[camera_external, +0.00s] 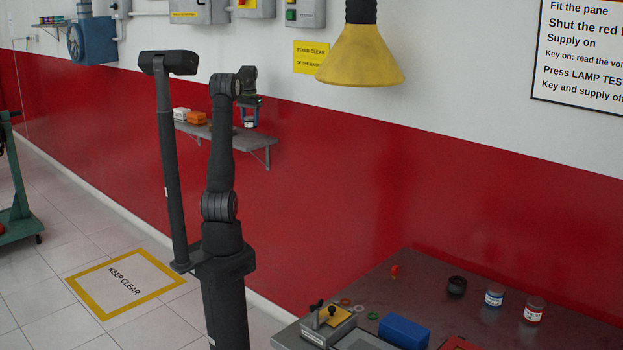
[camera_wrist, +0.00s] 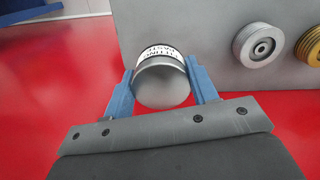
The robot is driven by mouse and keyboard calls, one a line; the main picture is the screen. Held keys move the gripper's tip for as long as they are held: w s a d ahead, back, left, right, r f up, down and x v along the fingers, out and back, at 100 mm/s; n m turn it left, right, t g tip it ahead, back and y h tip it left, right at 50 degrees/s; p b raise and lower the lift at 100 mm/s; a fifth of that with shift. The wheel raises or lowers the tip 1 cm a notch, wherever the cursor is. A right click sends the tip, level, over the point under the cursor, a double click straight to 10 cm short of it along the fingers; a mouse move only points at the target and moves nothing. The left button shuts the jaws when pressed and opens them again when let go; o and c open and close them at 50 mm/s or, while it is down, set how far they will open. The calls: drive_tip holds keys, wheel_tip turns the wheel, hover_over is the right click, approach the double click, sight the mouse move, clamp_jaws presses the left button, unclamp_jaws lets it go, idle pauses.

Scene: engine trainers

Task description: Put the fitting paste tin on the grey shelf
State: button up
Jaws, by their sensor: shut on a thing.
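The fitting paste tin (camera_wrist: 162,80) is a silvery round tin with a white label, seen between the blue fingers of my gripper (camera_wrist: 162,88) in the wrist view. My gripper is shut on it. In the external view my gripper (camera_external: 249,116) holds the tin (camera_external: 249,123) near the right part of the grey shelf (camera_external: 263,140) on the red wall. In the wrist view the grey shelf (camera_wrist: 200,40) lies beyond and to the right of the tin. I cannot tell whether the tin touches the shelf.
A white item (camera_external: 181,113) and an orange one (camera_external: 194,118) sit on the shelf's left part. A silver pulley (camera_wrist: 259,42) and a brass-coloured pulley (camera_wrist: 311,46) show on the shelf. A yellow lamp (camera_external: 360,55) hangs to the right. Jars and tools crowd the bench (camera_external: 440,280).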

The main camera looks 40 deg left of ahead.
drive_tip(key=a+f, duration=0.1)
drive_tip(key=a, duration=0.2)
drive_tip(key=shift+s+f, duration=0.2)
drive_tip(key=shift+f, duration=2.2)
drive_tip(key=shift+f, duration=0.1)
drive_tip(key=o, duration=1)
wheel_tip(320, 180, up, 12)
drive_tip(key=shift+r, duration=0.1)
